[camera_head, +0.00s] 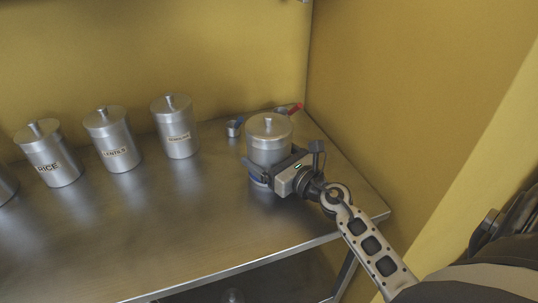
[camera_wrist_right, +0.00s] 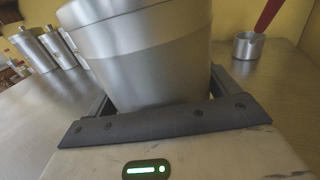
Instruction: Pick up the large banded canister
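The large banded canister (camera_head: 268,140), a wide steel cylinder with a knobbed lid and a band below its rim, is at the right part of the steel table. In the right wrist view the canister (camera_wrist_right: 150,55) fills the upper middle. My right gripper (camera_head: 268,170) is low at the canister, with one finger on each side of its lower body. The wrist view shows the fingers (camera_wrist_right: 160,100) close along both sides; whether both press on it is unclear. My left gripper is not in view.
Labelled canisters stand to the left: rice (camera_head: 48,155), lentils (camera_head: 112,140) and another (camera_head: 175,128). Yellow walls close the back and right. The table's front left is clear.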

